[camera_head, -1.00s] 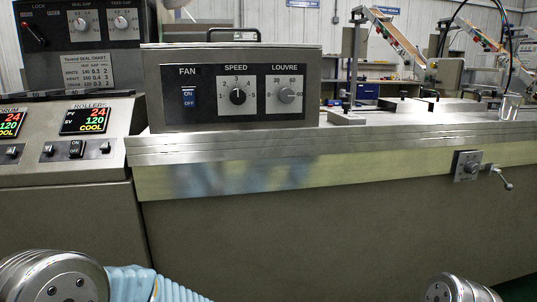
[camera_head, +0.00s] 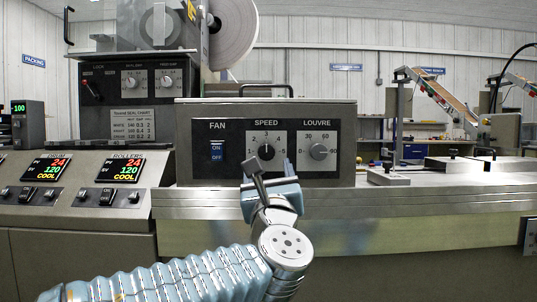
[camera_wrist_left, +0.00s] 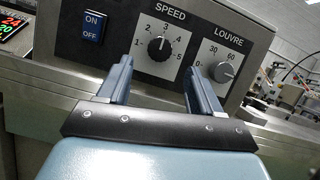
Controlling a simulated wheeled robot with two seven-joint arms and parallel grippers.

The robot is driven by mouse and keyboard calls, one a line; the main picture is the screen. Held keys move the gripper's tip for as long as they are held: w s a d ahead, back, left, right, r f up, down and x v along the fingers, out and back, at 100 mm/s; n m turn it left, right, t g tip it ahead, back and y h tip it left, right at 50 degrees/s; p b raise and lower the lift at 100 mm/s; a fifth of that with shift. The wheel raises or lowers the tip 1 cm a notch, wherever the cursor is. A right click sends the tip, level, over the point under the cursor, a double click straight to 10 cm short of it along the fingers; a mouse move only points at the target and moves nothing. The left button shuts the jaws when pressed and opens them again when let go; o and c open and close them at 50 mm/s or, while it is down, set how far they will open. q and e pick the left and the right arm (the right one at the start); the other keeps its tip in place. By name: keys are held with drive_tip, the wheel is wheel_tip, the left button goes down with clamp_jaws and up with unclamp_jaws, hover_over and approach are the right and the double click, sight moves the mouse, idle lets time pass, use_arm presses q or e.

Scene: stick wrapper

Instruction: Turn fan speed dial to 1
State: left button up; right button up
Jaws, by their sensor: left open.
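The fan speed dial (camera_head: 266,152) is a black round knob on a white plate marked 1 to 5, on the front of the fan control box. It also shows in the left wrist view (camera_wrist_left: 159,48), where its white mark points up, near 3. My left gripper (camera_head: 270,169) is open and empty in front of the dial, its fingers reaching up toward it. In the left wrist view the dial shows between and just beyond the two fingertips (camera_wrist_left: 158,66), apart from them. My right gripper is not in view.
The fan on/off switch (camera_head: 217,151) is left of the dial, and the grey louvre dial (camera_head: 319,152) is close on the right. A metal counter edge (camera_head: 400,205) runs below the box. Roller and drum displays (camera_head: 121,168) are at the left.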

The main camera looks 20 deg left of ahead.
sight(267, 153)
use_arm(q)
drive_tip(key=p+x, duration=0.1)
drive_tip(key=x, duration=0.6)
drive_tip(key=shift+w, duration=0.15)
drive_tip(key=shift+c, duration=0.2)
drive_tip(key=c, duration=1)
